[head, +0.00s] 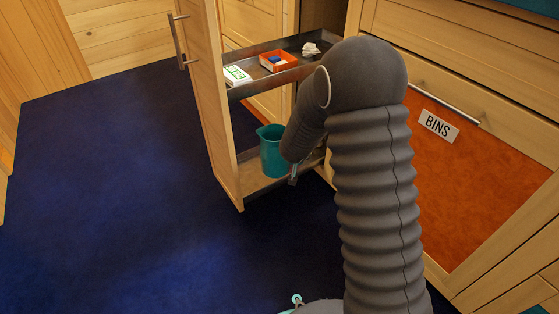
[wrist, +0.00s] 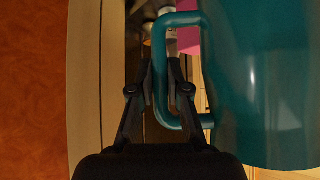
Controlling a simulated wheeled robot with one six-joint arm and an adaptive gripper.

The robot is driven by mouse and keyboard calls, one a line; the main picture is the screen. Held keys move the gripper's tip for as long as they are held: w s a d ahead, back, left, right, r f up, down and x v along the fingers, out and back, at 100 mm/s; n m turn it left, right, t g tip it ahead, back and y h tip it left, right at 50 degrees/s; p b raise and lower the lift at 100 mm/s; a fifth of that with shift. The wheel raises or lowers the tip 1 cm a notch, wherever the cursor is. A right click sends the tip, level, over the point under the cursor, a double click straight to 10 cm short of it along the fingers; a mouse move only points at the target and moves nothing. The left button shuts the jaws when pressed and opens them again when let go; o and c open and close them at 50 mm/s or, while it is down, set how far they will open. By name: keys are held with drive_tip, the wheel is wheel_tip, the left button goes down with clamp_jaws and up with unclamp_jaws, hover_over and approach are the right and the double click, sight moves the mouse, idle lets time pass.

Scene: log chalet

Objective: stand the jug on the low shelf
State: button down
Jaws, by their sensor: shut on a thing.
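The teal jug (head: 271,152) is upright at the low shelf (head: 246,186) of the pulled-out cupboard unit. Its base is at or just above the shelf; I cannot tell if it touches. My gripper (head: 294,172) is to the right of the jug, mostly hidden behind my arm. In the wrist view my gripper (wrist: 160,82) has its two fingers closed on either side of the jug's handle (wrist: 159,60). The jug's body (wrist: 265,90) fills the right of that view.
The upper tray (head: 262,84) above the jug holds a white and green box (head: 237,75), an orange box (head: 279,61) and a crumpled white thing (head: 310,49). A tall wooden front (head: 208,100) closes the unit's left side. The orange BINS panel (head: 470,170) is at right. Blue floor (head: 120,190) is clear.

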sight(269, 161)
drive_tip(key=w+a+f+p, duration=0.1)
drive_tip(key=w+a+f, duration=0.1)
drive_tip(key=a, duration=0.1)
drive_tip(key=w+a+f+p, duration=0.1)
drive_tip(key=w+a+f, duration=0.1)
drive_tip(key=a, duration=0.1)
drive_tip(key=w+a+f+p, duration=0.1)
drive_tip(key=w+a+f, duration=0.1)
drive_tip(key=a, duration=0.1)
drive_tip(key=shift+f, duration=0.2)
drive_tip(key=shift+d+f, duration=0.1)
drive_tip(key=shift+f, duration=1.85)
drive_tip(key=c, duration=1.2)
unclamp_jaws()
drive_tip(key=shift+f, duration=0.1)
drive_tip(key=shift+o, duration=0.2)
drive_tip(key=shift+s, duration=0.1)
drive_tip(key=v, duration=1.2)
drive_tip(key=shift+b, duration=0.3)
